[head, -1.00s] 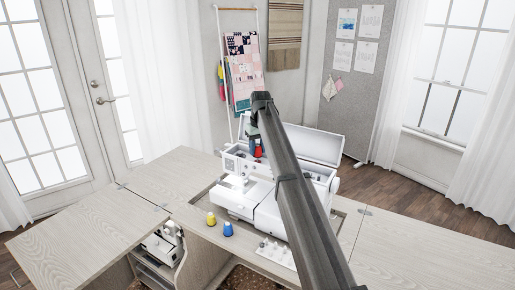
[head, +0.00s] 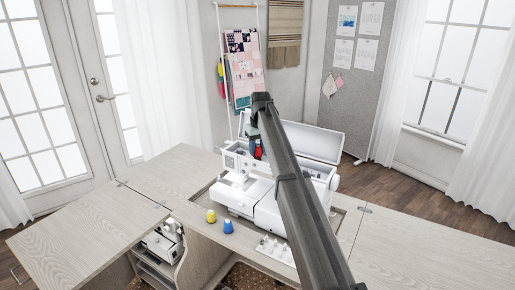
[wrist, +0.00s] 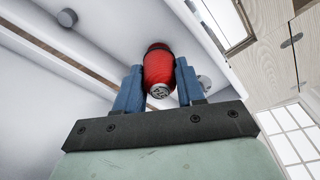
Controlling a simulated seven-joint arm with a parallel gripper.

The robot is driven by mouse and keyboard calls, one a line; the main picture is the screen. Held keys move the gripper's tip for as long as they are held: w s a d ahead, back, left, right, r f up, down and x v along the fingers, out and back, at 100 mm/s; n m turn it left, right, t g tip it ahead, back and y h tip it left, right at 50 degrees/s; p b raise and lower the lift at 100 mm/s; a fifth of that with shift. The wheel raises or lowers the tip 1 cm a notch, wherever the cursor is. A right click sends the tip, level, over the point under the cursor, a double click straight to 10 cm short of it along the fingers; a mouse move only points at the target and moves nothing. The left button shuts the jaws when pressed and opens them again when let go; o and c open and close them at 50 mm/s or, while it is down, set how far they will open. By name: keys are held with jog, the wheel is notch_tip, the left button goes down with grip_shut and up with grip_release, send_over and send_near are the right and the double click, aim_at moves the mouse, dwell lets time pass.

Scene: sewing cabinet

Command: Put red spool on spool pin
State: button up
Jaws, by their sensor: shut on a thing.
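The red spool (wrist: 158,68) is held between the two blue fingers of my gripper (wrist: 158,85) in the wrist view. My gripper is shut on it. In the head view the red spool (head: 258,152) shows beside my arm, over the open top of the white sewing machine (head: 262,208). The arm hides part of the machine. In the wrist view the machine's white surface fills the space behind the spool. A small grey round part (wrist: 67,18) shows there at upper left. I cannot tell which part is the spool pin, or whether the spool touches anything.
A yellow spool (head: 211,216) and a blue spool (head: 228,227) stand on the table in front of the machine. A white rack (head: 275,249) with small pegs lies to their right. The machine's raised lid (head: 308,143) stands behind the spool. The left table leaf (head: 85,235) is clear.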

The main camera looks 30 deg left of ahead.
jog(key=o, duration=1.1)
jog(key=shift+r, duration=0.1)
notch_tip(320, 180, up, 14)
jog(key=d, duration=0.1)
jog(key=shift+s+d+f, duration=0.2)
jog(key=shift+s+f, duration=0.05)
jog(key=shift+s, duration=0.2)
jog(key=shift+s+f, duration=0.1)
